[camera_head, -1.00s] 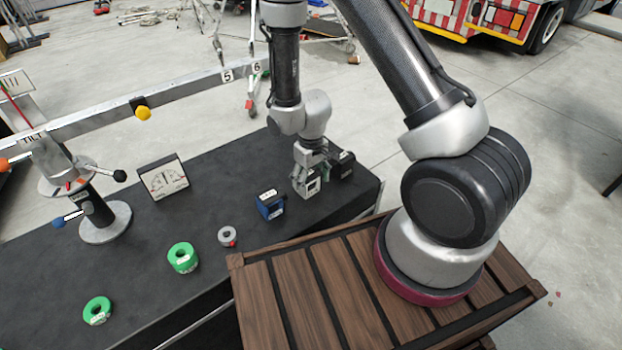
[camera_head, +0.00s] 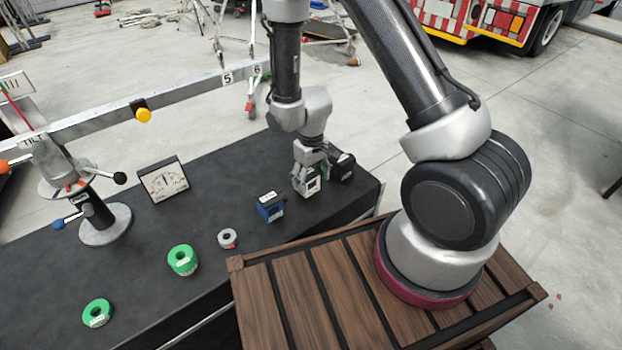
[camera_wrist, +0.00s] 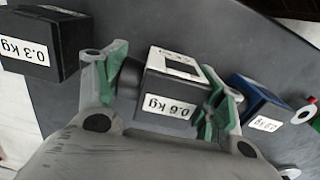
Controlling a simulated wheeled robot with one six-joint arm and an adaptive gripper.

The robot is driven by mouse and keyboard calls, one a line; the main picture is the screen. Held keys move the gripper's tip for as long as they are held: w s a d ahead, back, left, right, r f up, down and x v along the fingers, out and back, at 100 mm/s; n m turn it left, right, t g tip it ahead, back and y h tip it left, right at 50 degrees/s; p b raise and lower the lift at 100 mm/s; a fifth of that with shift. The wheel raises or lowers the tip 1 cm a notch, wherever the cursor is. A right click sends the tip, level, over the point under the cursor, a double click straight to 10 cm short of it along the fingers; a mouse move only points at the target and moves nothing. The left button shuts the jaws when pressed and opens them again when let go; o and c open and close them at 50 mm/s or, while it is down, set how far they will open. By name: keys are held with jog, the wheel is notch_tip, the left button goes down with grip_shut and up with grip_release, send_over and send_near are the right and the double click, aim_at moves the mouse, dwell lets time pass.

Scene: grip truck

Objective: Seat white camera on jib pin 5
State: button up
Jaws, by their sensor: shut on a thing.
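The white camera (camera_head: 312,187), labelled 0.6 kg in the wrist view (camera_wrist: 165,104), stands near the right end of the black table. My gripper (camera_head: 308,176) comes down over it from above. In the wrist view its green-padded fingers (camera_wrist: 168,95) are shut on the camera's two sides. The jib beam (camera_head: 190,94) crosses the left of the head view, with number plates 5 (camera_head: 227,77) and 6 (camera_head: 257,69) near its right end. The pin itself is too small to make out.
A blue camera (camera_head: 270,206) stands left of the held camera, a black one (camera_head: 343,168), labelled 0.3 kg, to its right. Green rings (camera_head: 183,260) and a grey ring (camera_head: 228,238) lie at the front. A dial board (camera_head: 163,180) stands behind. The jib post (camera_head: 97,215) carries handles.

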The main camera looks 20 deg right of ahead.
aim_at(311, 171)
jog(key=shift+r, duration=0.5)
jog(key=shift+r, duration=2.5)
jog(key=shift+r, duration=0.1)
notch_tip(311, 171, up, 7)
jog(key=shift+r, duration=0.15)
